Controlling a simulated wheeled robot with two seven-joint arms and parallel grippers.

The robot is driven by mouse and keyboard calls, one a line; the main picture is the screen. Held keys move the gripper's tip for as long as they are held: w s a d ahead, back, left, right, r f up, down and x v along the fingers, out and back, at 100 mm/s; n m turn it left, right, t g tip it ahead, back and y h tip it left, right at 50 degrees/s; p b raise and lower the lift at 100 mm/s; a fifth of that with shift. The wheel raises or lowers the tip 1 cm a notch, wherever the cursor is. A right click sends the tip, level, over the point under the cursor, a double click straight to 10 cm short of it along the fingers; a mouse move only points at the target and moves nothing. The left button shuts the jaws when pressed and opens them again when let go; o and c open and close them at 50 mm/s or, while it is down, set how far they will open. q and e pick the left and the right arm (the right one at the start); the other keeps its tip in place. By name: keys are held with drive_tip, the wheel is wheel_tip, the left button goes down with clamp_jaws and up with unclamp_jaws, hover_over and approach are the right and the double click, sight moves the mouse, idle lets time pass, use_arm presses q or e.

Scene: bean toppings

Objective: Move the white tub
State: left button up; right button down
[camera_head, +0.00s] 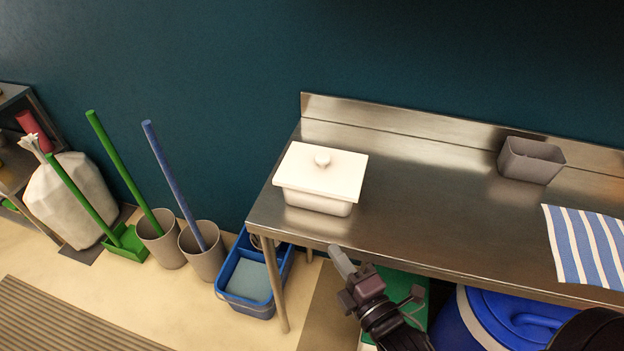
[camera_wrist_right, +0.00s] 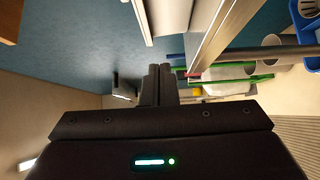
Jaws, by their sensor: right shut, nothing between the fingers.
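The white tub (camera_head: 318,180) is a rectangular box with a lid and a round knob on top. It stands upright at the left end of the steel table in the head view. My right gripper (camera_head: 341,262) is in front of the table's front edge, below and to the right of the tub, apart from it. Its fingers are shut and empty. They also show closed together in the right wrist view (camera_wrist_right: 159,72). My left gripper is in neither view.
The steel table (camera_head: 420,205) has free room right of the tub. A grey container (camera_head: 531,160) and a striped cloth (camera_head: 590,246) lie farther right. A blue bucket (camera_head: 250,281), brushes in grey bins (camera_head: 203,252) and a white sack (camera_head: 72,198) stand on the floor left. A blue barrel (camera_head: 505,318) is below the table.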

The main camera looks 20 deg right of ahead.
drive_tip(key=p, duration=0.2)
approach(309, 194)
drive_tip(key=w+a, duration=0.2)
drive_tip(key=a, duration=0.1)
drive_tip(key=shift+w+a, duration=0.1)
drive_tip(key=shift+w, duration=0.1)
drive_tip(key=w+d, duration=0.1)
drive_tip(key=w+p, duration=0.1)
drive_tip(key=shift+w+d, duration=0.35)
drive_tip(key=shift+w+d+f, duration=0.1)
drive_tip(key=shift+w+d, duration=0.15)
drive_tip(key=w+d+b, duration=0.2)
drive_tip(key=w+d, duration=0.1)
drive_tip(key=w, duration=0.2)
drive_tip(key=w+d+b, duration=0.1)
drive_tip(key=w+d, duration=0.2)
drive_tip(key=w, duration=0.2)
drive_tip(key=w+d+b, duration=0.2)
drive_tip(key=w+d, duration=0.2)
drive_tip(key=w, duration=0.1)
drive_tip(key=shift+f+b, duration=0.15)
drive_tip(key=shift+b, duration=0.2)
drive_tip(key=shift+w+d, duration=0.2)
drive_tip(key=shift+s+a, duration=0.1)
